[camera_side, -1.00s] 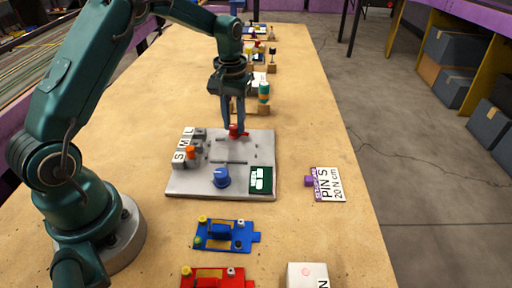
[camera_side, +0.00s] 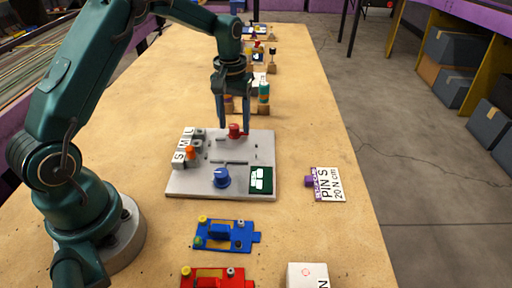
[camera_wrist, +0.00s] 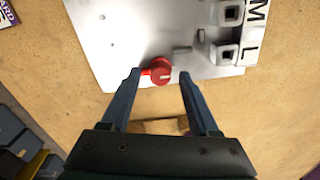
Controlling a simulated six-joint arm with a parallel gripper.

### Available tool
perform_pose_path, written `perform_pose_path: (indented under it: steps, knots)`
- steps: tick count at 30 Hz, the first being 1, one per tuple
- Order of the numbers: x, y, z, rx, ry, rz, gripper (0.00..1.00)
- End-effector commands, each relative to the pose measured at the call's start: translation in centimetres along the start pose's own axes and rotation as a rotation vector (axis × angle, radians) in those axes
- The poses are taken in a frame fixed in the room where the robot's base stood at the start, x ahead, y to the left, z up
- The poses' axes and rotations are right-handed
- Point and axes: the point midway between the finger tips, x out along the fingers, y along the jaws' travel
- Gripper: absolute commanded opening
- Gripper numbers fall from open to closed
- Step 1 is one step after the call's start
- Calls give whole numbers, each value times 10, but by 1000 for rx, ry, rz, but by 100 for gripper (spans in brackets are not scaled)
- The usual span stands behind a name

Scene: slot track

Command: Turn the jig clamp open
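A red knob with a short lever, which looks like the jig clamp (camera_side: 235,131), stands at the far edge of the grey jig plate (camera_side: 205,184). In the wrist view the red clamp (camera_wrist: 161,70) has its lever pointing left, close to the left fingertip. My gripper (camera_side: 233,126) is open, with its fingers spread on either side of the clamp. The wrist view shows my gripper (camera_wrist: 159,77) with nothing pinched between the fingertips; contact with the lever cannot be told.
The plate carries a blue knob (camera_side: 221,177), an orange peg (camera_side: 190,152), grey blocks marked with letters and a dark green panel (camera_side: 261,179). Blue (camera_side: 225,235) and red (camera_side: 215,279) fixtures lie nearer the camera.

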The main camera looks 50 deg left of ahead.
Motion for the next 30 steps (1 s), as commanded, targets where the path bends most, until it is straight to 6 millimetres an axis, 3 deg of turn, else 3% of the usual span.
perform_pose_path:
  steps: [6, 18, 30]
  knots:
    - [-4, 0, 0, 1, 0, 0, 62]
    - [-49, 0, 0, 0, 2, 0, 62]
    - [-58, 4, 0, 10, 19, 5, 62]
